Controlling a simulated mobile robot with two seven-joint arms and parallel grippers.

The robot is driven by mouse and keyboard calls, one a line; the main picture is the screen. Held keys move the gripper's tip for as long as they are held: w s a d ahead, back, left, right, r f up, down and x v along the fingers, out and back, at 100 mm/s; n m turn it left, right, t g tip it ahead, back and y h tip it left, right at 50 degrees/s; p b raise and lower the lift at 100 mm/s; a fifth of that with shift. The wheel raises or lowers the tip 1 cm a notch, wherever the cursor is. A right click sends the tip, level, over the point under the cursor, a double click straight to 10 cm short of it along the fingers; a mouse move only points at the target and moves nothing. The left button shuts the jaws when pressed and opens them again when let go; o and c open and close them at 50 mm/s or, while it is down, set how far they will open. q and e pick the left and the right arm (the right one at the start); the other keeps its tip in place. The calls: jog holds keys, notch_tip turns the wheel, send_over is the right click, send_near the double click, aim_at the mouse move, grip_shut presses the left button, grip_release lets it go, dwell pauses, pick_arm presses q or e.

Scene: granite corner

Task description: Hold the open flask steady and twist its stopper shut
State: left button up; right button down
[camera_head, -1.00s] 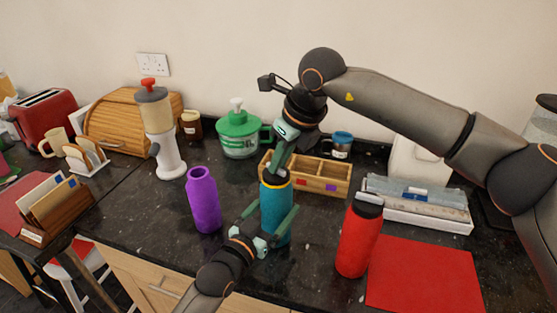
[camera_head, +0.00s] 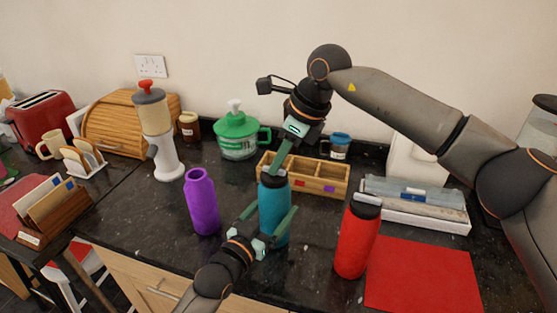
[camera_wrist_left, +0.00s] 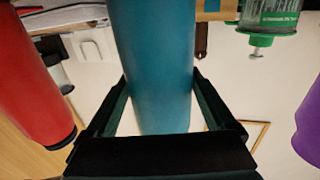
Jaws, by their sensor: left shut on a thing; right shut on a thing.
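The teal flask (camera_head: 274,212) stands upright on the dark counter. My left gripper (camera_head: 268,222) is shut on its lower body, with one finger on each side. In the left wrist view the teal flask (camera_wrist_left: 155,60) fills the space between the fingers of my left gripper (camera_wrist_left: 160,105). The dark stopper (camera_head: 273,178) sits at the top of the flask. My right gripper (camera_head: 275,170) comes down from above and is shut on the stopper. Its fingers partly hide the stopper. No ring shows at the neck.
A purple bottle (camera_head: 202,203) stands left of the flask and a red flask (camera_head: 356,240) stands right of it. A wooden divided box (camera_head: 330,187) is close behind. A red mat (camera_head: 422,275) lies at the front right. A green pump pot (camera_head: 237,140) stands behind.

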jog(key=c, duration=0.9)
grip_release()
jog(key=shift+c, duration=0.2)
jog(key=shift+r, duration=0.1)
jog(key=v, duration=1.2)
pick_arm(q)
jog(key=o, duration=1.5)
jog(key=shift+s+a, duration=0.1)
